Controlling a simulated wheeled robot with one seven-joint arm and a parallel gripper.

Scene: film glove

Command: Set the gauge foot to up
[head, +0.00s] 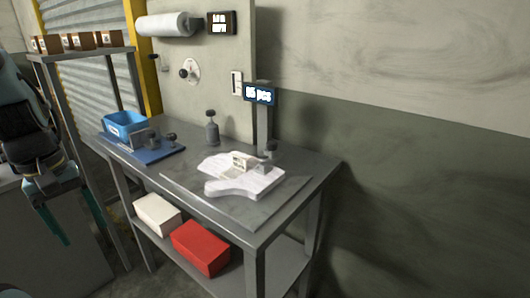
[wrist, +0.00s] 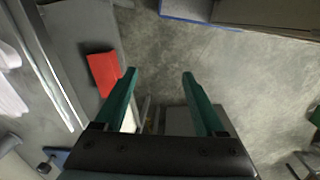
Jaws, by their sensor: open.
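A grey post (head: 263,125) with a dark sign (head: 261,94) stands at the right of the workbench (head: 232,217). A small dark knobbed part (head: 271,148) sits at its foot, beside a white glove-like stack (head: 243,178). I cannot tell for sure which part is the gauge foot, nor whether it is up or down. My gripper (head: 80,236) hangs at the left of the head view, clear of the bench. In the wrist view my gripper (wrist: 160,72) is open, its teal fingers apart with nothing between them.
A blue bin (head: 124,125) and a blue plate with dark knobs (head: 152,145) are on the bench's left. A dark knobbed bottle-like thing (head: 212,128) stands at the back. White (head: 157,214) and red (head: 200,248) boxes are on the lower shelf. A shelf rack (head: 80,52) stands left.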

